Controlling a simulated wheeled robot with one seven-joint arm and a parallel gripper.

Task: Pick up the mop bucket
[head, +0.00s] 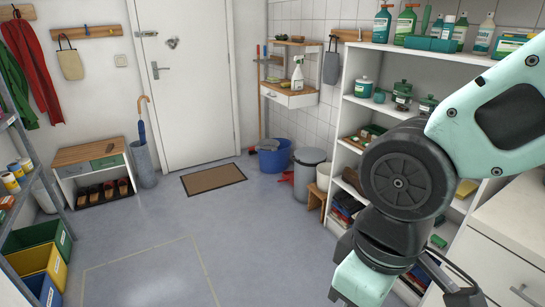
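The mop bucket is a blue bucket (274,160) on the floor near the back wall, right of the white door. A grey cloth or mop part hangs over its rim, and long handles rise behind it. Its base touches the floor, and its inside is mostly hidden. My arm crosses the right side of the head view, well in front of and to the right of the bucket. My gripper's fingers do not show clearly in this frame; the arm runs out of the bottom edge.
A grey bin (308,172) and a small wooden stool (318,198) stand right of the bucket. Red cloth lies between bucket and bin. A brown doormat (213,179) lies left. White shelves (351,108) line the right. The middle floor (200,225) is clear.

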